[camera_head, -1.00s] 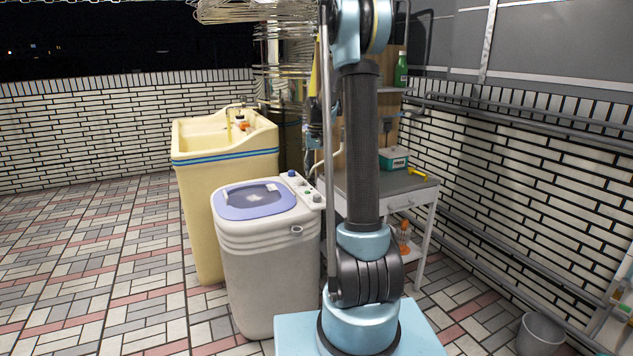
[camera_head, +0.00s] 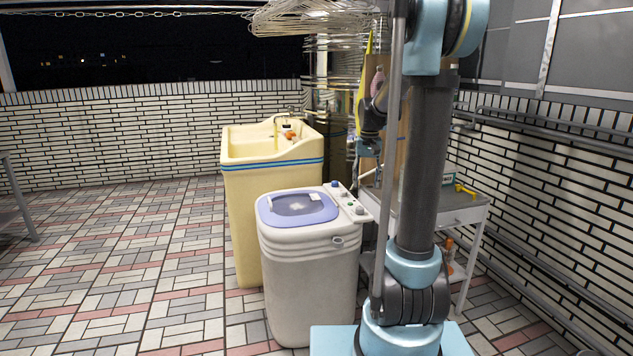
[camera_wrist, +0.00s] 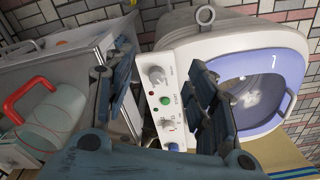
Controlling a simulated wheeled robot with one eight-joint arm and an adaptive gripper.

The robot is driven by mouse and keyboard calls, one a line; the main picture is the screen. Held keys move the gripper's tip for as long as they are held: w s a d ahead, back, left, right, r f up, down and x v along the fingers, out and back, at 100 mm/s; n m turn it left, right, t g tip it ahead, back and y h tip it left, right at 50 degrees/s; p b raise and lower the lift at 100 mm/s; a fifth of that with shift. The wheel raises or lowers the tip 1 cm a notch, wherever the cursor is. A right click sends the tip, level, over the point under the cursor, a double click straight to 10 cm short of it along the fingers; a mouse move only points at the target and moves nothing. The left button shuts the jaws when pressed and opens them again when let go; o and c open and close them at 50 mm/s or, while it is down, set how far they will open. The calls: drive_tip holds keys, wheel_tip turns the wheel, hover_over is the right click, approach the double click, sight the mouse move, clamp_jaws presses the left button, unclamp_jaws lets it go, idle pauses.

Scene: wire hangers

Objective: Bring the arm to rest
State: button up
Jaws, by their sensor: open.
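My arm stands upright right of centre in the head view. Its far part reaches out behind the upright link, and my gripper (camera_head: 370,172) hangs low there, partly hidden by a thin pole. In the wrist view my gripper (camera_wrist: 160,88) has its two dark fingers spread apart, with nothing held between them. Behind the fingers are the control knobs of the white washing machine (camera_wrist: 185,45). A bundle of wire hangers (camera_head: 312,18) hangs at the top of the head view, apart from my gripper.
The washing machine (camera_head: 310,270) stands in front of a cream sink (camera_head: 245,200). A grey side table (camera_head: 455,215) is close behind my arm, with a yellow-handled item (camera_head: 466,190) on it. A tiled wall (camera_head: 560,190) is at the right. Open floor (camera_head: 120,260) lies left.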

drive_tip(key=s+f, duration=0.3)
drive_tip(key=s, duration=0.8)
drive_tip(key=s+f+n+t, duration=0.1)
drive_tip(key=s+f, duration=0.3)
drive_tip(key=s, duration=0.7)
drive_tip(key=s+f, duration=0.3)
drive_tip(key=s, duration=0.8)
drive_tip(key=shift+s+f+n+t, duration=0.15)
drive_tip(key=shift+s+n+t, duration=0.15)
drive_tip(key=shift+n+t, duration=0.1)
